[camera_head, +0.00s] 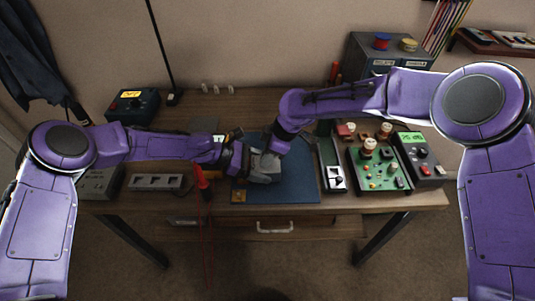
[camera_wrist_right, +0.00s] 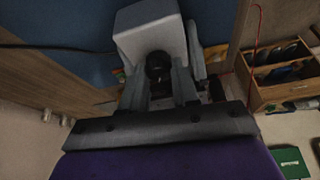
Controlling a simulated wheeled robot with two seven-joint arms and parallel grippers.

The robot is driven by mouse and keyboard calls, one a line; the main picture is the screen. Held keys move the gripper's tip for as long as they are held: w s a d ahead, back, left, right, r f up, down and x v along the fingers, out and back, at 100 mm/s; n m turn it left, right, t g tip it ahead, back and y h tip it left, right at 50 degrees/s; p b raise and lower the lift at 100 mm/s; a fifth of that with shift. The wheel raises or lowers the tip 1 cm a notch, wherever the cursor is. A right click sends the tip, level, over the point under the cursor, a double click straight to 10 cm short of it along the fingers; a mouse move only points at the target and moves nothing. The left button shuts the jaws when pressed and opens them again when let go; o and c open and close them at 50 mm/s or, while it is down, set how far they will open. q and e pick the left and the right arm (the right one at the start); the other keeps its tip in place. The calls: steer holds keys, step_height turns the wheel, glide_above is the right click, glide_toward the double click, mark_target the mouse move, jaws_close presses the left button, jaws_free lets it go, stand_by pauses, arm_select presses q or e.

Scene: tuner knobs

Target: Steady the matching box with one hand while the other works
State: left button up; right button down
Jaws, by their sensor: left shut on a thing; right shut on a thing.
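The matching box (camera_wrist_right: 148,27) is a light grey block on the blue mat (camera_head: 300,182), at the centre of the desk. A dark round knob (camera_wrist_right: 158,66) on its near face shows in the right wrist view. My right gripper (camera_wrist_right: 160,75) is shut on this knob, one finger on each side. My left gripper (camera_head: 248,168) comes in from the left and is shut on the box. In the head view the two grippers hide most of the box and all of the knob.
Right of the mat stand a narrow meter (camera_head: 332,165), a green board (camera_head: 378,172) with knobs, and a grey device (camera_head: 420,160) with a green display. A red probe (camera_head: 202,180) with a hanging lead is left of the mat. A power strip (camera_head: 156,182) lies farther left.

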steer(key=shift+m+t, duration=0.3)
steer(key=shift+m, duration=0.3)
steer(key=shift+r, duration=0.1)
steer(key=c, duration=0.9)
jaws_free()
steer(key=shift+o, duration=0.2)
steer(key=v, duration=1.2)
steer(key=shift+o, duration=0.3)
